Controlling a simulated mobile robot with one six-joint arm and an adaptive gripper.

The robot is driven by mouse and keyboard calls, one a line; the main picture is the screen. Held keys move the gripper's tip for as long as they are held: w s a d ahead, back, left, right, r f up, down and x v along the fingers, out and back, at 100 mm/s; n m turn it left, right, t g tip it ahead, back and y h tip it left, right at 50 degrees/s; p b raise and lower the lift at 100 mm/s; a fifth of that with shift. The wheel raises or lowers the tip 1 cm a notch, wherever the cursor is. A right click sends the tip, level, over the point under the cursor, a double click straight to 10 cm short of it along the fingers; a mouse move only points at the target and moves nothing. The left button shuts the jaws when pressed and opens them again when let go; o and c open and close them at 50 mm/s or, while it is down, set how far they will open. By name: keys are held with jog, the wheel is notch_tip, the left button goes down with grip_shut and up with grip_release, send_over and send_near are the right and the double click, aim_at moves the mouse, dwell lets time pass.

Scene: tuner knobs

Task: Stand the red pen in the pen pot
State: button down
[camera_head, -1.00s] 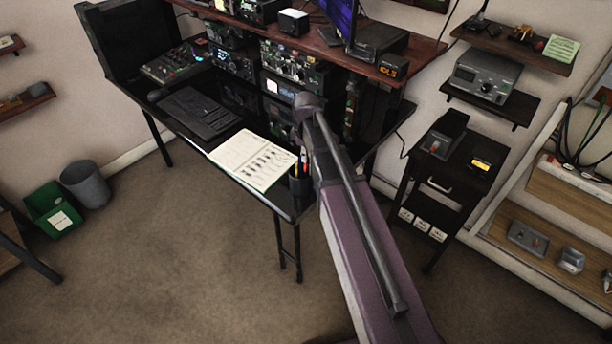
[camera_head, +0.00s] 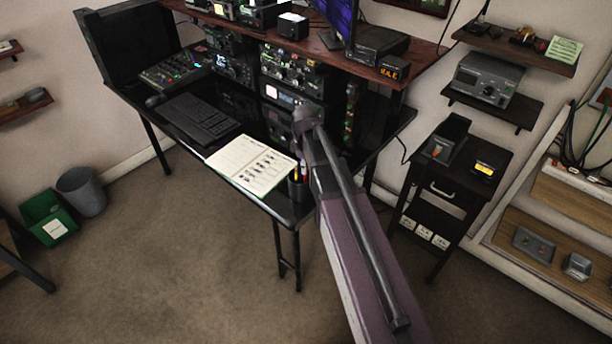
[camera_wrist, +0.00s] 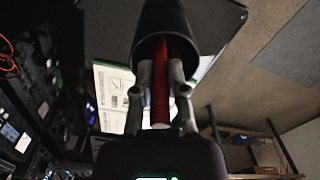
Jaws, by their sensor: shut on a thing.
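My gripper (camera_wrist: 160,76) is shut on the red pen (camera_wrist: 159,98) in the wrist view, with one finger on each side of it. The pen runs lengthwise between the fingers and its far part lies within the mouth of the dark round pen pot (camera_wrist: 165,22). Whether the pen touches the bottom of the pot is hidden. In the head view the pen pot (camera_head: 299,188) stands at the front edge of the black desk, with a yellow and a red item showing at its top.
An open notebook (camera_head: 250,165) lies on the desk (camera_head: 291,212) left of the pot. A keyboard (camera_head: 198,118) and radio units (camera_head: 292,66) are farther back. A dark cabinet (camera_head: 447,185) stands right of the desk. The floor in front is clear.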

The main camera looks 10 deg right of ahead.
jog(key=shift+f+b, duration=1.55)
jog(key=shift+f, duration=0.25)
jog(key=shift+f, duration=0.15)
jog(key=c, duration=0.7)
grip_release()
notch_tip(320, 180, up, 14)
jog(key=p, duration=1.3)
jog(key=shift+s+f, duration=0.1)
jog(key=shift+s, duration=0.05)
jog(key=shift+s, duration=0.1)
jog(key=shift+s+d+m, duration=0.1)
jog(key=shift+s+m, duration=1.85)
jog(key=shift+s, duration=0.7)
jog(key=shift+s+m, duration=2)
jog(key=shift+s, duration=0.7)
jog(key=shift+s+d+m, duration=0.1)
jog(key=shift+s+m, duration=1.85)
jog(key=shift+s, duration=0.7)
